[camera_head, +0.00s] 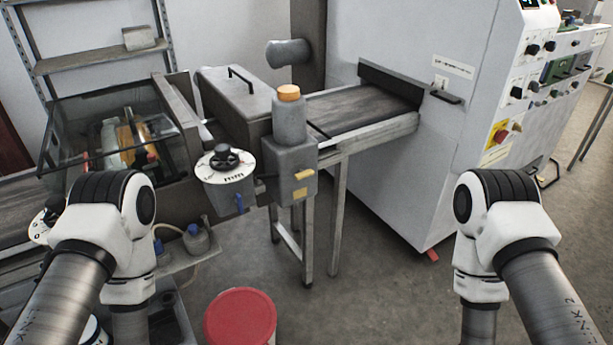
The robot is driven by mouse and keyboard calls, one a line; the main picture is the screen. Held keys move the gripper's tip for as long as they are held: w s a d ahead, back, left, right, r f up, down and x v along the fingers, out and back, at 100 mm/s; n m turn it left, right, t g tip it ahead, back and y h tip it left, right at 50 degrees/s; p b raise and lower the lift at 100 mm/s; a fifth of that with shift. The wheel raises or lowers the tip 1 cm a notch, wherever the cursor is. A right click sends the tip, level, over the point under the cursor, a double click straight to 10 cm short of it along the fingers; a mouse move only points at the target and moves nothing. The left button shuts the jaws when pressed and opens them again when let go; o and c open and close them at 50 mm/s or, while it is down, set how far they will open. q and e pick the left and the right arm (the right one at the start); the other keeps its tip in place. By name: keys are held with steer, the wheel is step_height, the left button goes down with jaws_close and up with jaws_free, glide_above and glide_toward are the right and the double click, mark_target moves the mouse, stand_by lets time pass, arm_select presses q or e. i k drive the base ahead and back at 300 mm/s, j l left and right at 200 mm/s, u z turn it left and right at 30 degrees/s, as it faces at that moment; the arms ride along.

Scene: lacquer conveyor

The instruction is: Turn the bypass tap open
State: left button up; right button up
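A grey box-shaped unit (288,165) stands at the front of the conveyor, with a yellow lever (303,175) and a yellow label on its front. Neither gripper shows in the head view. Nothing of mine touches the levers.
The conveyor belt (365,108) runs into a large pale cabinet (435,150) with controls. A glass-covered station (110,130) stands at the left. A red-lidded bucket (240,318) is on the floor in front. Small blue-capped bottles (195,238) stand on a low shelf. The floor between my arms is mostly clear.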

mark_target(301, 174)
steer(key=i+l, duration=0.15)
steer(key=l, duration=0.2)
steer(key=i+l+u, duration=0.15)
steer(key=l, duration=0.2)
steer(key=i+l, duration=0.1)
steer(key=l, duration=0.25)
steer(key=i+l+u, duration=0.15)
steer(key=l, duration=0.2)
